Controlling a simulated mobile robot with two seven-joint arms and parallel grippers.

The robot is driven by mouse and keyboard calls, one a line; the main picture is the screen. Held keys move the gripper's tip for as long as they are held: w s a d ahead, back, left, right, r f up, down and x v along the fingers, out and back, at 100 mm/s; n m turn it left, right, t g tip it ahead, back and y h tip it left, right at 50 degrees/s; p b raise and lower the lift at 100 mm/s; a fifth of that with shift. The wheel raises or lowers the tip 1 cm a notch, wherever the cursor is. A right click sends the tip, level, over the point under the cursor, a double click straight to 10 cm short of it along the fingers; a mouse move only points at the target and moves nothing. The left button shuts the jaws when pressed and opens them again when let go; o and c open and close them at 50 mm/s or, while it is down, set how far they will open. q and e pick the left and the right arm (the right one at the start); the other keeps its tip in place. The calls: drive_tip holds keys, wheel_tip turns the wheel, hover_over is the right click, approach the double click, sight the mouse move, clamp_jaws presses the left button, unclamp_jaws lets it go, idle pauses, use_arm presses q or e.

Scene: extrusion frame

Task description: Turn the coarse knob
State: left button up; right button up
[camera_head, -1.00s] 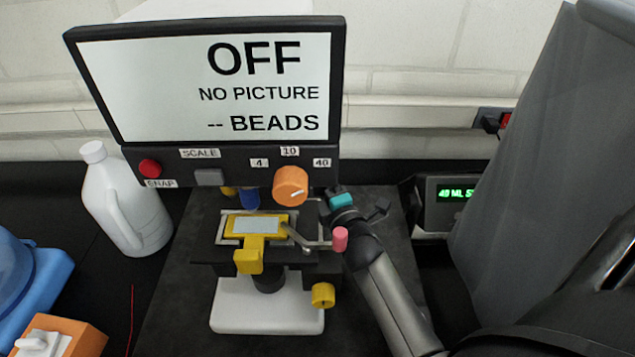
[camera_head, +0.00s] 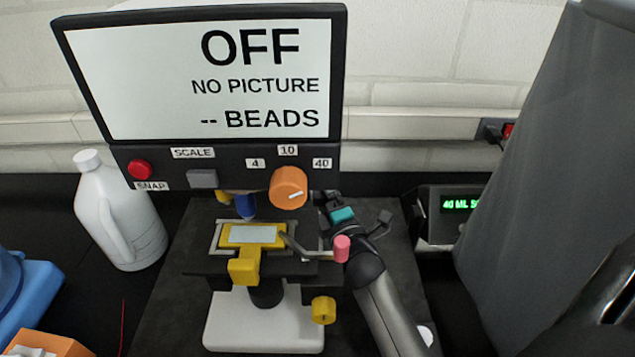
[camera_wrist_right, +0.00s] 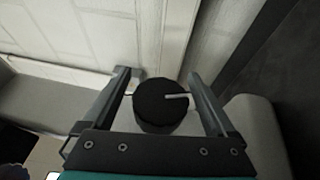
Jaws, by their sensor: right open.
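In the right wrist view a black round knob (camera_wrist_right: 163,105) with a white pointer line lies between the two fingers of my right gripper (camera_wrist_right: 159,78). The fingers are open and stand apart on either side, with gaps showing. In the head view my right gripper (camera_head: 326,201), with a teal part, is at the right side of the microscope, just below and right of the orange knob (camera_head: 288,187). The black knob cannot be made out there. The microscope has a white base (camera_head: 263,325) and a yellow knob (camera_head: 323,310) low on its right. My left gripper is out of view.
A monitor (camera_head: 150,75) reading OFF stands above the stage. A yellow slide holder (camera_head: 244,270) and a pink-tipped lever (camera_head: 342,248) sit close to my right gripper. A white jug (camera_head: 118,215) stands left. A green display (camera_head: 462,204) is at right.

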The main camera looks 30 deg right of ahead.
drive_tip(key=v, duration=0.7)
drive_tip(key=shift+s+p, duration=0.25)
drive_tip(key=shift+p, duration=0.2)
idle(2.1)
